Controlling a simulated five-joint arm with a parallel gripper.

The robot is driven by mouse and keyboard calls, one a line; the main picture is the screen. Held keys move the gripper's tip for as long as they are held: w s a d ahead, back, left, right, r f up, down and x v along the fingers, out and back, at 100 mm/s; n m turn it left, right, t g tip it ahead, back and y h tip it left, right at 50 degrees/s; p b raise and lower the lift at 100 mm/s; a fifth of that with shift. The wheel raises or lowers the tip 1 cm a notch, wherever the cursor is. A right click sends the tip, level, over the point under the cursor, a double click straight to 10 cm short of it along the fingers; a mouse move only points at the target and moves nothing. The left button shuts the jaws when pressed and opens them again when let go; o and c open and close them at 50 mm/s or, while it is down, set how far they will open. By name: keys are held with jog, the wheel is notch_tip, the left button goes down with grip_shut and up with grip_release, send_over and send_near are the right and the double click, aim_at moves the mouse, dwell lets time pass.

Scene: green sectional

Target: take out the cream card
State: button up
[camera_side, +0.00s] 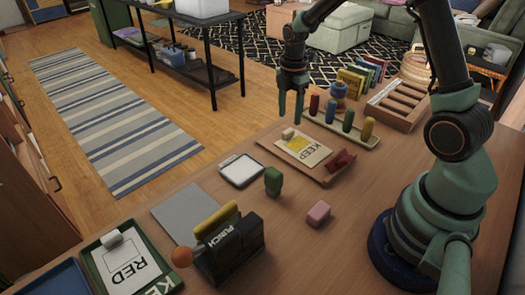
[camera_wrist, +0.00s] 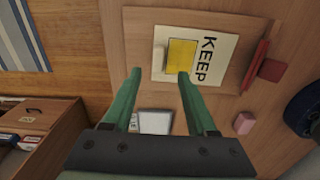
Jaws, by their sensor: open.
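A cream card (camera_side: 315,154) printed KEEP, with a yellow patch, lies flat in a shallow wooden tray (camera_side: 325,181). The card also shows in the wrist view (camera_wrist: 217,75). A small cream block (camera_side: 288,133) stands at the card's far-left end. It also shows in the wrist view (camera_wrist: 159,58). My gripper (camera_side: 291,119) is open and empty, pointing down above the card's block end. In the wrist view its fingertips (camera_wrist: 159,73) straddle the block's near end in the picture, with one tip near the yellow patch. The fingers appear above the card, not touching it.
A dark red piece (camera_side: 341,160) sits at the tray's right end. A rack of coloured pegs (camera_side: 345,132) stands just behind. A punch (camera_side: 230,250) and green RED tray (camera_side: 168,277) are front left.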

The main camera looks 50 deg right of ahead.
aim_at(288, 131)
jog(key=shift+w+f, duration=0.15)
jog(key=shift+f, duration=2.9)
grip_shut()
